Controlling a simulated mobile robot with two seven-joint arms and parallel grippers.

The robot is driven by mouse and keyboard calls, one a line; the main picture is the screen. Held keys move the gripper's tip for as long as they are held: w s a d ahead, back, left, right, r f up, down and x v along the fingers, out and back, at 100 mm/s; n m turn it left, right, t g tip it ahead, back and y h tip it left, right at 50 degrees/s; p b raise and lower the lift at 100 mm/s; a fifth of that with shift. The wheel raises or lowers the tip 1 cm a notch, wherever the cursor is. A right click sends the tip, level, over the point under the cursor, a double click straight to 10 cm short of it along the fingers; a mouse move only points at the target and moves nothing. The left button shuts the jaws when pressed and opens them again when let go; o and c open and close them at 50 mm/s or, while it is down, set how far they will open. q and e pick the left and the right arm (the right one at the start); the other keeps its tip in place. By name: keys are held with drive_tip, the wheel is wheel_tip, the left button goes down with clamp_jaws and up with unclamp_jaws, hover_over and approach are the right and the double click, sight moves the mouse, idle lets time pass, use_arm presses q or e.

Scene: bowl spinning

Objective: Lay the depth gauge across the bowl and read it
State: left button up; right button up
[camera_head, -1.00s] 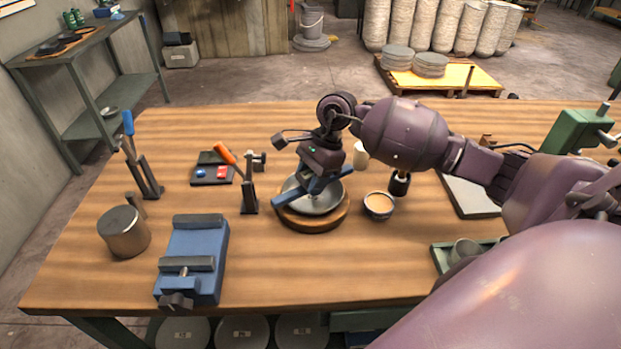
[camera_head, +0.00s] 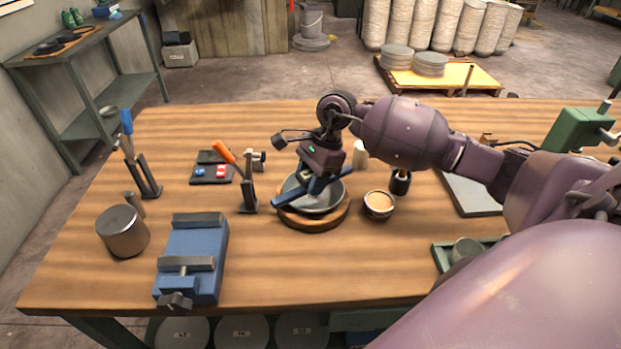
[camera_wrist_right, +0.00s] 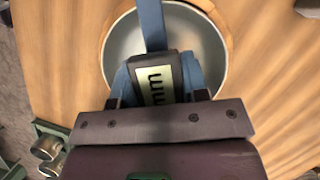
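The grey metal bowl (camera_head: 322,205) sits on a round wooden base on the bench; it also shows in the wrist view (camera_wrist_right: 212,58). The depth gauge, with a blue bar (camera_head: 288,197) and a dark body with a pale "mm" display (camera_wrist_right: 158,85), is over the bowl. Its bar spans the bowl from near left to far right in the head view. I cannot tell whether it touches the rim. My right gripper (camera_head: 318,182) is above the bowl, shut on the gauge. The gauge and gripper hide part of the bowl. My left gripper is not in view.
A small cup of tan material (camera_head: 379,204) stands close right of the bowl. An orange-handled clamp (camera_head: 248,190) stands to its left. A blue vise (camera_head: 192,255) and metal cylinder (camera_head: 123,232) stand at the front left. The bench in front of the bowl is clear.

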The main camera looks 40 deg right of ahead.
drive_tip(key=o, duration=0.5)
drive_tip(key=shift+d+r, duration=0.15)
drive_tip(key=shift+r, duration=0.15)
drive_tip(key=v, duration=0.9)
drive_tip(key=shift+d+r, duration=0.2)
drive_tip(key=shift+r, duration=0.35)
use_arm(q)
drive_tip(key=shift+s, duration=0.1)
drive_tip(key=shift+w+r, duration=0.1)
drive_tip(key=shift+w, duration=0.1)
